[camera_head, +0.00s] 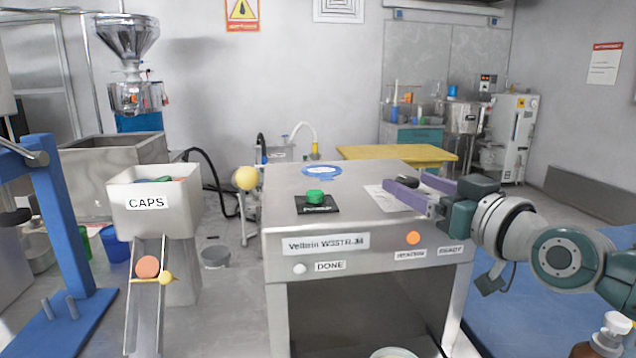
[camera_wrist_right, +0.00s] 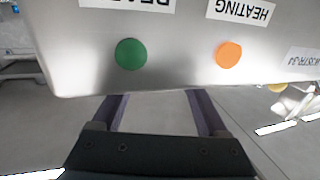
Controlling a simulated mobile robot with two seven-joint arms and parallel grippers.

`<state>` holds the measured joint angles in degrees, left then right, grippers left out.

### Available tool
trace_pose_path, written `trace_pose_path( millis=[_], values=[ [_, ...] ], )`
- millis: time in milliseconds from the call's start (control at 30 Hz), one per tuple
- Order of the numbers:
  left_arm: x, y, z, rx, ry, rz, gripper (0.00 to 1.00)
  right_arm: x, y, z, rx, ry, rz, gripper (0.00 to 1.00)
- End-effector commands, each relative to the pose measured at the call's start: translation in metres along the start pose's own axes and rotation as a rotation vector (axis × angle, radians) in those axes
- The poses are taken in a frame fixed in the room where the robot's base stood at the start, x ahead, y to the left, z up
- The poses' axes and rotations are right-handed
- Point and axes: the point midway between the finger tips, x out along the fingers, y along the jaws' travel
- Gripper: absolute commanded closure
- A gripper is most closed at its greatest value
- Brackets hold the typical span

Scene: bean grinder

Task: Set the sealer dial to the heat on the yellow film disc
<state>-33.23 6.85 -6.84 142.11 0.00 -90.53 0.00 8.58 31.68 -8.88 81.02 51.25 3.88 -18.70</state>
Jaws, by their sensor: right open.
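The sealer (camera_head: 297,217) is a grey metal box with "DONE", "HEATING" and "READY" labels. On its top are a green button (camera_head: 315,196) on a black plate, a blue oval label (camera_head: 322,170) and a white sheet (camera_head: 383,199). A dark shape (camera_head: 436,182) beside my right gripper may be the dial; I cannot tell. My right gripper (camera_head: 405,180) is open, its purple fingers over the sealer's right side in the head view. In the right wrist view the gripper (camera_wrist_right: 158,93) shows empty below the front panel (camera_wrist_right: 180,62). No yellow film disc is recognisable. My left gripper is not in view.
A caps hopper (camera_head: 152,203) with a chute stands left of the sealer, and a blue stand (camera_head: 60,235) is at far left. A yellow table (camera_head: 395,153) is behind. A bottle with a white cap (camera_head: 615,325) is at front right.

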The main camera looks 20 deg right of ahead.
Motion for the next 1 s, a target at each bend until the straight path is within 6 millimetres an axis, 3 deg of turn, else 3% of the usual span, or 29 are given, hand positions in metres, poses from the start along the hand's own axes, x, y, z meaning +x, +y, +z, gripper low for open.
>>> trace_pose_path(
  millis=[100, 767, 1000],
  values=[
    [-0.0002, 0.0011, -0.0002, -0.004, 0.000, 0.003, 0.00, -0.0002, 0.0000, -0.0001, 0.000, 0.000, 0.000, 0.25],
    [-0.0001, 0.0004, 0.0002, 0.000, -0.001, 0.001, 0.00, -0.0004, 0.0001, -0.0002, 0.000, 0.001, 0.000, 0.99],
    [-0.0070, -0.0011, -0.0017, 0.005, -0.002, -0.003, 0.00, 0.0001, 0.0002, -0.0040, 0.002, 0.004, 0.015, 1.00]
  ],
)
